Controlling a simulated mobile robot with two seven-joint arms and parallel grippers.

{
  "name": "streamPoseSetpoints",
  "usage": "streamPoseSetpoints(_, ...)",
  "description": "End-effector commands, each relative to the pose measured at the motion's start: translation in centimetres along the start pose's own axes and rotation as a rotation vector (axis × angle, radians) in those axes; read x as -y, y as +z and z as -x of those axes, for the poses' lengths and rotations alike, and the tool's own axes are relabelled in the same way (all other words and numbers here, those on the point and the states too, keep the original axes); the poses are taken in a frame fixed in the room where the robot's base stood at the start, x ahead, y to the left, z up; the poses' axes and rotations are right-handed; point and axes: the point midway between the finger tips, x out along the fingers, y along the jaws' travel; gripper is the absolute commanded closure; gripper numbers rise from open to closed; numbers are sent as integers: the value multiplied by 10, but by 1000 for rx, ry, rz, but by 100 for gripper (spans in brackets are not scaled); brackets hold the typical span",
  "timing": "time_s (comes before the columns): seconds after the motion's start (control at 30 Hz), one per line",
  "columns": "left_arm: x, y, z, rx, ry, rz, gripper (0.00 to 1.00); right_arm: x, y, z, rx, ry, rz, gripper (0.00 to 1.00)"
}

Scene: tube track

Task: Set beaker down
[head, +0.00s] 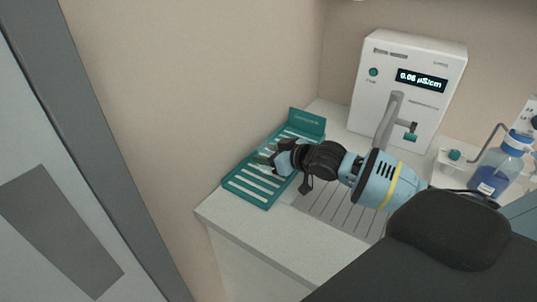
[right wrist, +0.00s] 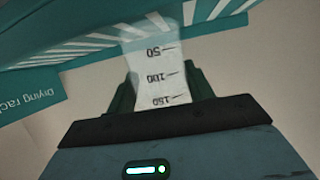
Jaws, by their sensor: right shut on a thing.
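A clear beaker (right wrist: 160,75) with marks 50, 100 and 150 is between the fingers of my right gripper (right wrist: 160,95) in the right wrist view. In the head view my right gripper (head: 277,157) is over the teal drying rack (head: 247,196), and the beaker (head: 263,158) shows only faintly there. The rack has white slats and also shows in the right wrist view (right wrist: 70,50). I cannot tell whether the beaker touches the slats. My left gripper is not in view.
The rack stands on a white counter (head: 255,236) beside the wall. A white dispenser (head: 413,85) with a display reading 0.06 µS/cm stands behind. A grooved drain area (head: 335,209) lies below my arm. A blue-capped bottle (head: 498,168) stands at the right.

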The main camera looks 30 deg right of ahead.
Motion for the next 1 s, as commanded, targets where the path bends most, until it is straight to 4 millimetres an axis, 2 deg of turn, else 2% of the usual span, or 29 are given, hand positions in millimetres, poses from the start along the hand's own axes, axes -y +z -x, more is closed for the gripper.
streamPoseSetpoints(0.43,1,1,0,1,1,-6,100,0,7,-3,-2,0,1,74)
streamPoseSetpoints(0.47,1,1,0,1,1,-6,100,0,6,-3,-2,0,1,44)
streamPoseSetpoints(0.6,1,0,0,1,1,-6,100,0,6,-2,-2,0,1,26)
streamPoseSetpoints(1.0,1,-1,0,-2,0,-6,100,0,2,2,-1,0,2,26)
